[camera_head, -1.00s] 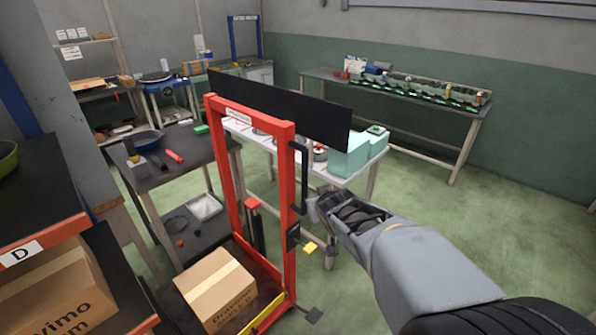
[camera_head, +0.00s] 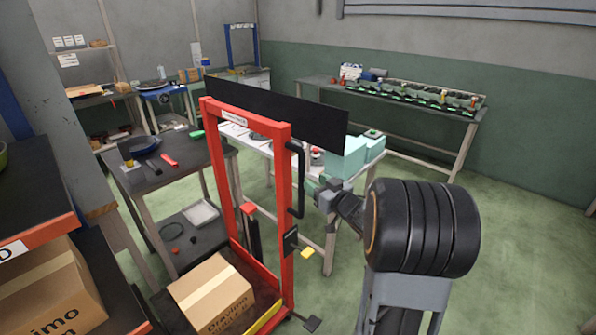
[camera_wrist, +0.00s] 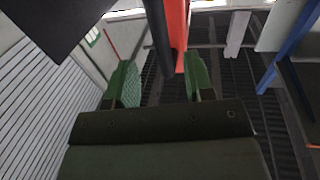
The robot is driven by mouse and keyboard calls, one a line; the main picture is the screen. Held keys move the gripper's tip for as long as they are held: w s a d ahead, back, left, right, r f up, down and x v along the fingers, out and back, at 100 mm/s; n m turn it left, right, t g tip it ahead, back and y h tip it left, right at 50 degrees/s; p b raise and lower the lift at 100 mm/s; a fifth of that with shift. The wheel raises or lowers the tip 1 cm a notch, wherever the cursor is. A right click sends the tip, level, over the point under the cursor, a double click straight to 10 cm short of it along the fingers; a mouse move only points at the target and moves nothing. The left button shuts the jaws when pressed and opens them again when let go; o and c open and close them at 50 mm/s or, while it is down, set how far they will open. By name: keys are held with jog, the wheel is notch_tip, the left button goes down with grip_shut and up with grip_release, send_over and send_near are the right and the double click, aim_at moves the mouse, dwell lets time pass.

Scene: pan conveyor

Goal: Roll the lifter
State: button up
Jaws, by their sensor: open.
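The lifter (camera_head: 287,215) is a red upright frame with a black panel (camera_head: 310,112) across its top and a yellow-edged platform low down. A black vertical handle (camera_head: 300,165) is on its right post. A cardboard box (camera_head: 212,292) rests on the platform. My gripper (camera_head: 311,187) is at the lower part of the handle, just right of the post. In the wrist view my gripper (camera_wrist: 160,78) is open, with green fingers apart. The black handle (camera_wrist: 158,35) and red post (camera_wrist: 180,30) lie ahead between them. Whether the fingers touch the handle cannot be told.
A dark table (camera_head: 150,178) with a pan and tools stands left of the lifter. A white table (camera_head: 262,150) with teal boxes (camera_head: 352,155) stands close behind it. An orange-edged shelf (camera_head: 45,235) is at the near left. Green floor (camera_head: 530,235) at the right is clear.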

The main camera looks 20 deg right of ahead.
aim_at(304, 175)
jog(key=x, duration=0.9)
jog(key=shift+w+a+p, duration=0.1)
jog(key=shift+w+p, duration=0.05)
jog(key=shift+p, duration=0.2)
grip_shut()
